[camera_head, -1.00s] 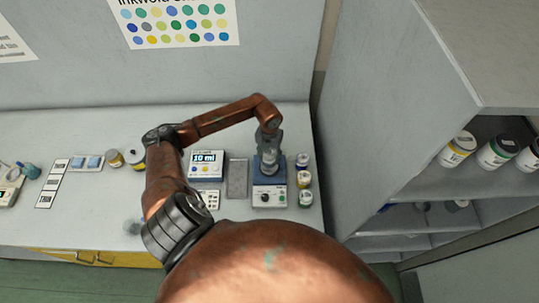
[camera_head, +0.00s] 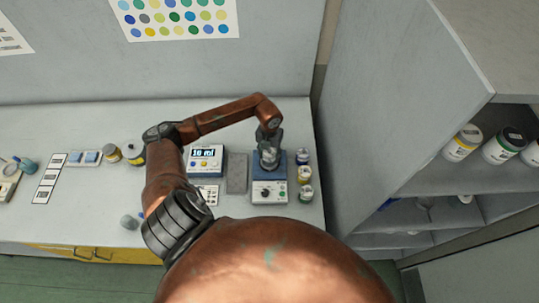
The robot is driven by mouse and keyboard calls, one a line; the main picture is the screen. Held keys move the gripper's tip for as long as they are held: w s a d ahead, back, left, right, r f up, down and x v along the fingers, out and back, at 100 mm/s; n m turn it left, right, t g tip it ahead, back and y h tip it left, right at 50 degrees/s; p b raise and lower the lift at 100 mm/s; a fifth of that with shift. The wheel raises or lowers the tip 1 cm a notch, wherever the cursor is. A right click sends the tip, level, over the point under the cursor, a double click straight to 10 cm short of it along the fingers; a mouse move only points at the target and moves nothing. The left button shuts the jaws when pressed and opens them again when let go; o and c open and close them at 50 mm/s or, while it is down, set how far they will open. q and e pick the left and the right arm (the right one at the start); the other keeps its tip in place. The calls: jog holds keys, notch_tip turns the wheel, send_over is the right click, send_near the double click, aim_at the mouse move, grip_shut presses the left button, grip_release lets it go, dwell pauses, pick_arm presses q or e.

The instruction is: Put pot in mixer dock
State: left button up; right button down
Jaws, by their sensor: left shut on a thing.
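The mixer (camera_head: 269,192) stands on the counter, with a blue upper plate and a pale front panel with a black knob. A small grey pot (camera_head: 269,158) is over the blue plate, right at the dock. My left gripper (camera_head: 268,143) reaches down from above and is shut on the pot. The gripper and pot overlap, so I cannot tell whether the pot's base is seated in the dock or slightly above it. My right gripper is not in view.
Several small jars (camera_head: 305,174) stand close along the mixer's right side. A grey flat pad (camera_head: 237,173) and a display unit reading 10 ml (camera_head: 206,160) lie to its left. A tall shelf unit (camera_head: 385,110) rises at the right.

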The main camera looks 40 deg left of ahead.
pick_arm(q)
jog(key=shift+f, duration=0.2)
jog(key=o, duration=1.2)
jog(key=shift+c, duration=0.2)
jog(key=shift+o, duration=1.1)
jog(key=o, duration=0.6)
jog(key=shift+o, duration=0.2)
